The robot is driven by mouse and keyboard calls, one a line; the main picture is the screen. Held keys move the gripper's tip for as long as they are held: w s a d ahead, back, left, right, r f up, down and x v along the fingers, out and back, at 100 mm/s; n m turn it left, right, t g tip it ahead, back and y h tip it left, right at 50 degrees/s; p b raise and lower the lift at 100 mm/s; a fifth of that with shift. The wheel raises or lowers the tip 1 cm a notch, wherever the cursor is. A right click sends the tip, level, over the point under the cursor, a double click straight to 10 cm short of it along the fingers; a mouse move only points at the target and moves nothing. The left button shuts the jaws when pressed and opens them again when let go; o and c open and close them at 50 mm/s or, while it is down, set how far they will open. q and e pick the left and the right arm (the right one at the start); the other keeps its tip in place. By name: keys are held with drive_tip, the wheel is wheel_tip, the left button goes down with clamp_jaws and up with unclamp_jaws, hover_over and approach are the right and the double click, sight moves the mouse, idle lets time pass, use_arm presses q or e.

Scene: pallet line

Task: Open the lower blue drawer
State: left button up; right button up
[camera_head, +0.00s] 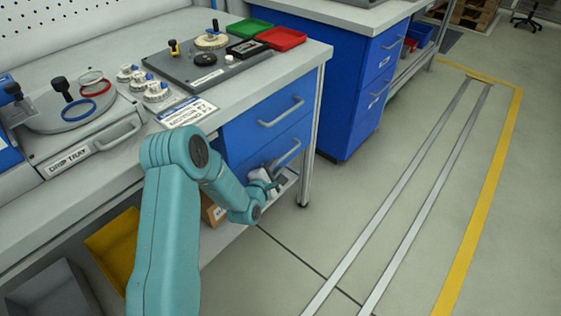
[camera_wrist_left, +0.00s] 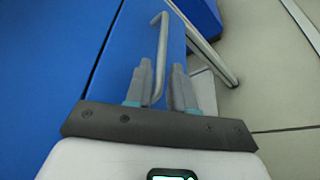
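The lower blue drawer (camera_head: 243,165) sits under the bench top, below a second blue drawer, and looks shut. Its grey bar handle (camera_head: 287,153) runs across its front. My left gripper (camera_head: 268,181) is at the drawer front, just below the handle in the head view, small and partly hidden by my wrist. In the left wrist view, my gripper's two fingers (camera_wrist_left: 163,88) stand apart. The handle (camera_wrist_left: 161,50) runs down between them, with a visible gap on the right finger's side. The drawer front (camera_wrist_left: 174,35) fills the space behind. My right gripper is in neither view.
The upper drawer (camera_head: 262,112) has its own handle directly above. A bench leg (camera_head: 308,150) stands right of the drawers. A lower shelf with a yellow bin (camera_head: 118,243) lies below. The floor (camera_head: 300,235) in front is clear.

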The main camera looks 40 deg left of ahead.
sight(279, 162)
use_arm(q)
drive_tip(key=x, duration=0.5)
drive_tip(key=shift+b, duration=0.3)
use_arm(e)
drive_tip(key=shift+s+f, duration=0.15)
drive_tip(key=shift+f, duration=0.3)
use_arm(q)
drive_tip(key=shift+d, duration=0.1)
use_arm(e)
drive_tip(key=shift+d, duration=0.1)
use_arm(q)
clamp_jaws()
drive_tip(key=shift+d, duration=0.1)
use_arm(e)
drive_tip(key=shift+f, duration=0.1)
